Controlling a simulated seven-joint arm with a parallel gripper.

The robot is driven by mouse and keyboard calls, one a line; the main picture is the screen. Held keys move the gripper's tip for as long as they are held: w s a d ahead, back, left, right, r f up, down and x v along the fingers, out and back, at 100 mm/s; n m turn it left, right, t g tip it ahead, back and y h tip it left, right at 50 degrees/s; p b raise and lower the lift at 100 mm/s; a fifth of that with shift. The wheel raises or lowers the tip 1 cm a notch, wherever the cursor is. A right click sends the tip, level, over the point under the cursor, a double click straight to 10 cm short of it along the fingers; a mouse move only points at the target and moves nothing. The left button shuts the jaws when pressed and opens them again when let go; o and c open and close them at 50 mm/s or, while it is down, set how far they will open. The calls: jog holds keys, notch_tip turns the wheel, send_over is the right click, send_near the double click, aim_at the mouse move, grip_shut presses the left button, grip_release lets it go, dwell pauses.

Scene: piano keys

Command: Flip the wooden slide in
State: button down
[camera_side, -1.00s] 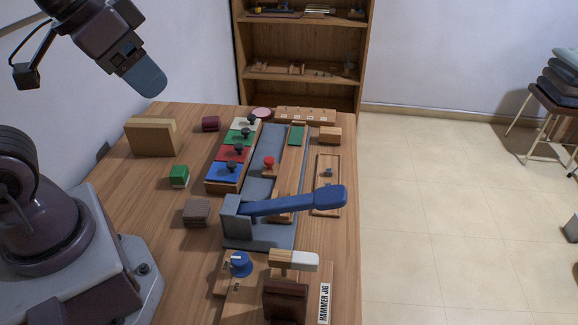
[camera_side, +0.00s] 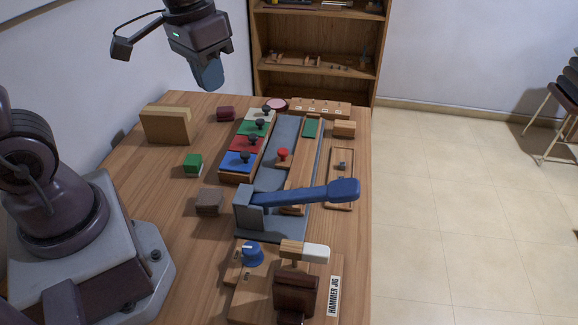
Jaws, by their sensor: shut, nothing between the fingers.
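My gripper (camera_side: 208,73) is shut and empty, high above the table's back left, apart from everything. A long wooden strip (camera_side: 300,172) lies along the grey base (camera_side: 270,165), with a green pad (camera_side: 311,127) at its far end and a red knob (camera_side: 282,153) beside it. To its right a flat wooden frame (camera_side: 341,188) holds a small dark knob. I cannot tell which of these is the wooden slide. A blue lever arm (camera_side: 310,193) crosses above the strip's near part and hides some of it.
Coloured keys with dark knobs (camera_side: 247,142) stand left of the grey base. A tan block (camera_side: 167,125), a green block (camera_side: 193,165) and a brown block (camera_side: 209,201) stand further left. The hammer jig (camera_side: 333,297) is at the front. Bare table lies between the blocks.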

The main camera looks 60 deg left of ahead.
jog(key=w+a+f+n+g+h, duration=0.1)
jog(key=w+a+f+n+g, duration=0.15)
jog(key=w+f, duration=0.6)
jog(key=n+g+h, duration=0.2)
jog(key=n, duration=0.3)
send_near(288, 181)
jog(key=shift+w+a+r, duration=0.8)
jog(key=shift+a+r, duration=0.05)
jog(key=shift+r, duration=0.15)
jog(key=x, duration=1)
jog(key=shift+s, duration=0.1)
